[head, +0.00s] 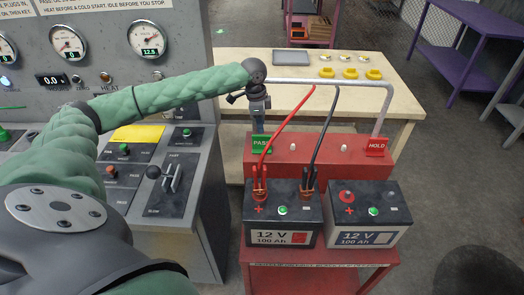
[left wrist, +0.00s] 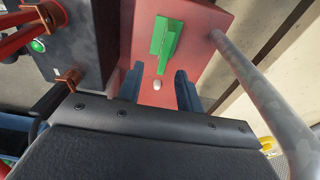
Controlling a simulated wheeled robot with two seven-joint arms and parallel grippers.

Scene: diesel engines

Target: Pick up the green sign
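The green sign marked PASS (head: 261,145) stands upright on the red battery cart (head: 320,150), at the left of its raised back ledge. My left gripper (head: 258,128) points down right above and behind the sign in the head view. In the left wrist view the green sign (left wrist: 166,40) stands on the red surface, ahead of the fingertips. There the left gripper (left wrist: 158,84) is open, its two blue fingers apart with nothing between them but a small white knob on the red surface below. I see no contact with the sign. My right gripper is out of view.
A red HOLD sign (head: 376,146) stands at the ledge's right end. A grey pipe frame (head: 350,86) rises close to my left gripper. A beige table (head: 300,100) with yellow parts is behind.

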